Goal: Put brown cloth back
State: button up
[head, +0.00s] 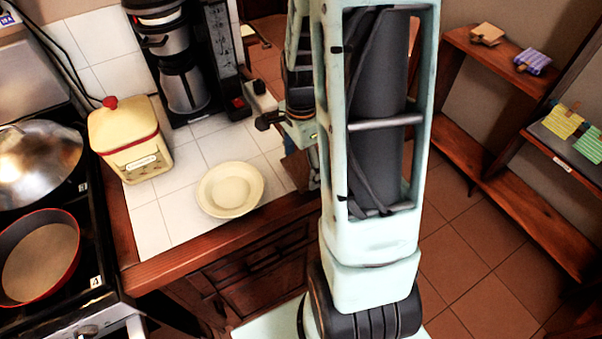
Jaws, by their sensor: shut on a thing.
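My gripper (311,154) is over the right end of the white tiled counter, partly hidden behind my own arm. It is shut on a brown piece (297,170) that appears to be the brown cloth. The piece hangs at the counter's right edge, right of the cream plate. Its right part is hidden by my arm, and I cannot tell whether it touches the counter.
A cream plate (230,190), a cream canister (129,139) and a coffee maker (184,70) stand on the counter. Pans are on the stove at left. The wooden shelves (497,60) at right hold tan (487,34), purple (533,62), yellow (560,122) and green cloths.

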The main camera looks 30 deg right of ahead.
aim_at(301, 168)
jog(key=shift+f+b, duration=0.55)
jog(key=shift+f, duration=0.65)
jog(key=shift+f, duration=0.1)
jog(key=shift+f, duration=0.15)
jog(key=o, duration=1.1)
notch_tip(301, 168, up, 13)
jog(key=shift+f+p, duration=0.2)
jog(key=shift+p, duration=0.1)
